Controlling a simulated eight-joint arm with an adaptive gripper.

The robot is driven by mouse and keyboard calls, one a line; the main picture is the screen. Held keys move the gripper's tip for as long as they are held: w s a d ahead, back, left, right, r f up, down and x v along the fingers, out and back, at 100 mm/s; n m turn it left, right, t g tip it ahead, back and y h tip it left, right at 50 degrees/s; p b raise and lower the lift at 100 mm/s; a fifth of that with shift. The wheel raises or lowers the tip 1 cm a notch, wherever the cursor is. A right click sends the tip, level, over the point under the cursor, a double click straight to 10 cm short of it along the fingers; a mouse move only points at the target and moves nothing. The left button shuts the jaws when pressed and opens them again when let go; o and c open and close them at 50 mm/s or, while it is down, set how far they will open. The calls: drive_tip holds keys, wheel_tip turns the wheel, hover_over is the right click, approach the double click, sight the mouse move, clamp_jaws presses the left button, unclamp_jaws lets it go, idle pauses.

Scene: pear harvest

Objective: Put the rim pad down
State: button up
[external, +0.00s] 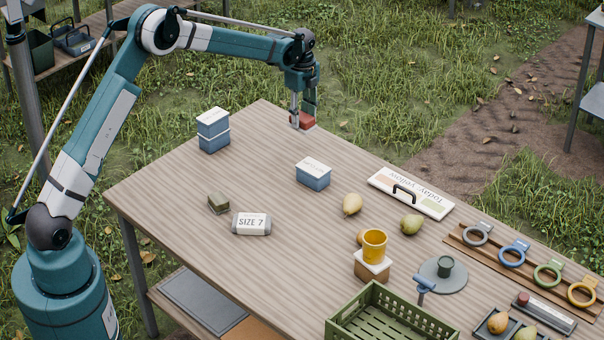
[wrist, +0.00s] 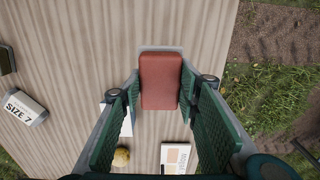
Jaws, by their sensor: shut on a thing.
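The rim pad, a red-brown block with a grey backing (wrist: 161,80), is between the two green ribbed fingers of my gripper (wrist: 160,95) in the wrist view. My gripper is shut on it, with a finger at each side. In the external view my gripper (external: 302,108) points down at the table's far edge, and the red pad (external: 306,120) shows at its tips. The pad is over or on the wooden table (external: 255,150). I cannot tell whether its underside touches the wood.
Blue boxes (external: 213,138) stand left of the pad, and another blue box (external: 313,174) is nearer the camera. A white sign board (external: 435,204) lies along the right edge. Pears, a yellow cup (external: 374,244) and a green crate (external: 345,326) are nearer. Wood around the pad is clear.

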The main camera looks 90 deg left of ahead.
drive_tip(key=shift+f, duration=0.2)
drive_tip(key=shift+f+b, duration=0.3)
drive_tip(key=shift+f, duration=2.85)
drive_tip(key=shift+f, duration=1.85)
drive_tip(key=shift+f, duration=0.15)
drive_tip(key=o, duration=0.8)
drive_tip(key=shift+o, duration=0.4)
drive_tip(key=shift+r, duration=0.2)
